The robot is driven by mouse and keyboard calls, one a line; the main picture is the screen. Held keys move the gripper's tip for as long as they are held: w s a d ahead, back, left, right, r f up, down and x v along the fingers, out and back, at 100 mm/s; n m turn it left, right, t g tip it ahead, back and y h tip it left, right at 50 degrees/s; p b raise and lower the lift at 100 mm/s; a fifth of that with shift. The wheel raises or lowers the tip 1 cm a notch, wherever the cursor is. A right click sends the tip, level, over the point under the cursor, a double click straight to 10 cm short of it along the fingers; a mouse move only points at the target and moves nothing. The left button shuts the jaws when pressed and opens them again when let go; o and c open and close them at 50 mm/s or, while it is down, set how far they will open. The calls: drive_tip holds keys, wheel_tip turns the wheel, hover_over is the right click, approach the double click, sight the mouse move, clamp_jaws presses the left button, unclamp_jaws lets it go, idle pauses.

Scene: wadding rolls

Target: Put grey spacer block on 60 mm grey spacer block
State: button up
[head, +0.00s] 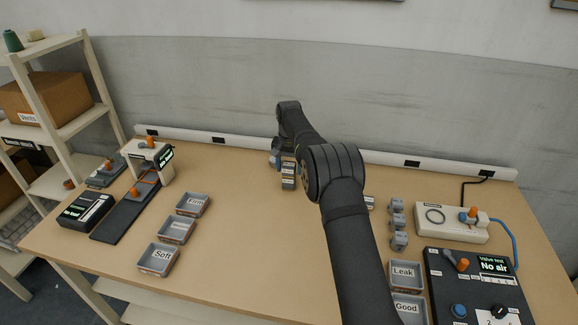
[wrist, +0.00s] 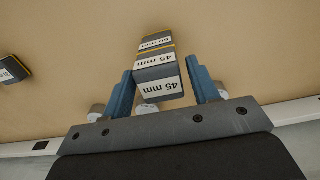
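In the wrist view several dark grey blocks with white labels stand close together in a column. The nearest 45 mm block (wrist: 160,88) lies between my gripper's blue fingers (wrist: 162,85). Another 45 mm block (wrist: 155,59) shows beyond it, then a 60 mm block (wrist: 156,43). In the head view my gripper (head: 276,158) is at the back of the table, mostly hidden by my arm, beside the labelled blocks (head: 288,175).
Another labelled block (wrist: 12,70) lies apart. Grey trays marked Firm (head: 192,204), Soft (head: 158,259), Leak (head: 404,275) and Good (head: 409,308) stand on the table (head: 265,250). Small grey parts (head: 397,222) and a valve test box (head: 470,285) are at right. The front middle is clear.

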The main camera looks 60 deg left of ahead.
sight(289, 164)
drive_tip(key=shift+o, duration=0.2)
drive_tip(key=shift+r, duration=0.1)
wheel_tip(289, 164, up, 12)
idle(0.5)
wheel_tip(289, 164, down, 12)
drive_tip(key=shift+f, duration=0.25)
wheel_tip(289, 164, up, 3)
drive_tip(key=shift+f, duration=0.15)
drive_tip(key=shift+r, duration=0.65)
